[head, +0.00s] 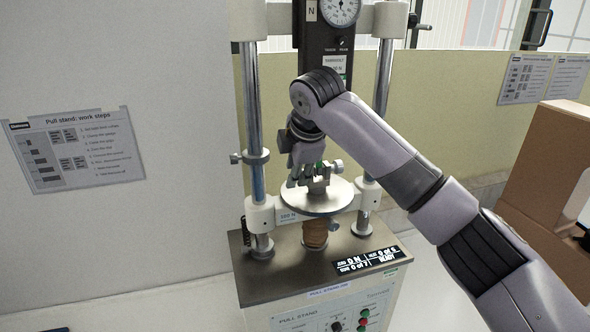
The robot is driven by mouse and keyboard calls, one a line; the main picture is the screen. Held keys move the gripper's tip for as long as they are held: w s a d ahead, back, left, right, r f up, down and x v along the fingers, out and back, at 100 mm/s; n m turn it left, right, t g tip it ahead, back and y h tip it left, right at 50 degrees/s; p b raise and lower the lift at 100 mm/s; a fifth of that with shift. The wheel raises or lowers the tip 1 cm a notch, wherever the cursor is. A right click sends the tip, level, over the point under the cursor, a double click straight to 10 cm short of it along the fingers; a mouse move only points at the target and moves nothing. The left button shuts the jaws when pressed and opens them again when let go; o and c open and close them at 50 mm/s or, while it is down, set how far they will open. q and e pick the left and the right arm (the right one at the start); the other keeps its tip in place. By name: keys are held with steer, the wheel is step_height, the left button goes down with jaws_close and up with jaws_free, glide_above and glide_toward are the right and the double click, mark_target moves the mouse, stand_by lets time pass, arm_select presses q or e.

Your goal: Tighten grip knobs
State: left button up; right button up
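The pull stand (318,255) stands in the middle of the head view, with a dial force gauge (341,12) at the top between two steel columns. A small metal clamp (319,186) sits on its round plate (313,204). A grip knob (338,165) sticks out at the clamp's right side. My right gripper (303,172) points down over the plate, close against the clamp's left and back. Whether it touches a knob, and whether its fingers are open, cannot be made out. Any knob on the clamp's left is hidden. My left gripper is out of view.
A collar with a side knob (237,158) is on the left column. The stand's display (367,259) reads READY, with 0 N. A work-steps sheet (77,150) hangs on the left wall. A cardboard box (545,170) stands at the right. My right arm crosses the right side.

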steer(key=o, duration=0.3)
steer(key=v, duration=1.2)
